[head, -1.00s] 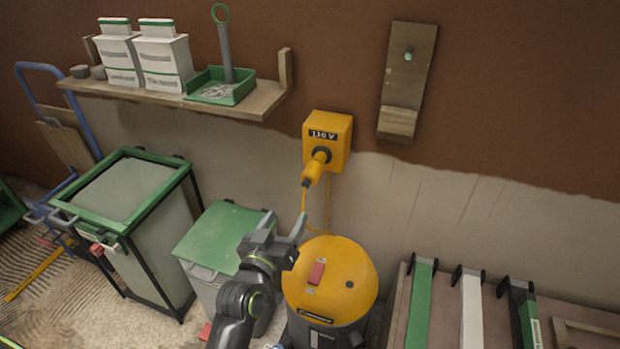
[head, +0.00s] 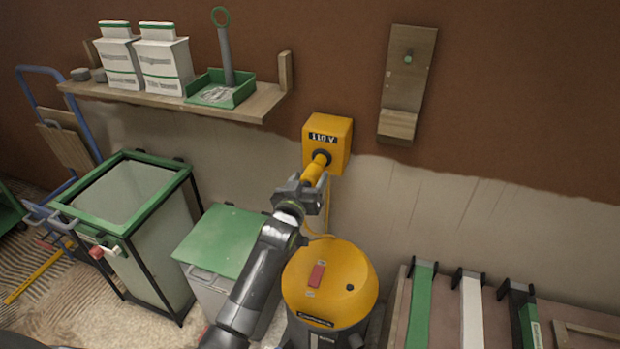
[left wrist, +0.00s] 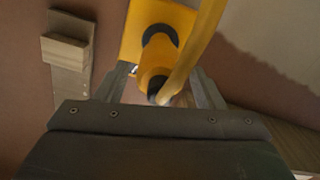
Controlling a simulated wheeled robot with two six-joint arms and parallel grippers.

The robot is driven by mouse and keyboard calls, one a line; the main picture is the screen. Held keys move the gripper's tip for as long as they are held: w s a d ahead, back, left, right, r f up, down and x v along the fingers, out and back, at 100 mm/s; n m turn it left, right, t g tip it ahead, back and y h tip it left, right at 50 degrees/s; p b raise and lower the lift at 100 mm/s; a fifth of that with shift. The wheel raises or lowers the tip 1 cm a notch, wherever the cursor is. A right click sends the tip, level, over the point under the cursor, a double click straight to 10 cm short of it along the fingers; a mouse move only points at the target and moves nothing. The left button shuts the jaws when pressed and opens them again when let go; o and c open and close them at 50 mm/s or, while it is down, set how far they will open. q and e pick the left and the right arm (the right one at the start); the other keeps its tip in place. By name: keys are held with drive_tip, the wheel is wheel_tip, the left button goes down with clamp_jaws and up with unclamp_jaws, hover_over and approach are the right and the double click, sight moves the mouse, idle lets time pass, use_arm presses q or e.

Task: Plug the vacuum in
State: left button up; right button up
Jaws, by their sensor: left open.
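The yellow 110 V socket box (head: 343,150) is on the wall above the vacuum (head: 340,270), which has a round yellow top. The yellow plug (head: 316,168) meets the box's dark round socket and slants down from it; how deep it sits I cannot tell. Its yellow cable runs down towards the vacuum. My left gripper (head: 309,188) is open at the plug's lower end. In the left wrist view, the plug (left wrist: 158,62) lies between the spread fingers of this gripper (left wrist: 160,88), with a gap on each side. The cable crosses in front of the plug. My right gripper is out of view.
A wall shelf (head: 250,104) with white packages and a green tray is at upper left. A wooden board (head: 408,80) hangs right of the socket. Green-lidded bin (head: 220,240) and green-framed bin (head: 150,235) stand at left. A rack of bars (head: 472,310) is at lower right.

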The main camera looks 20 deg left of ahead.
use_arm(q)
drive_tip(key=shift+w, duration=0.7)
drive_tip(key=shift+c, duration=0.2)
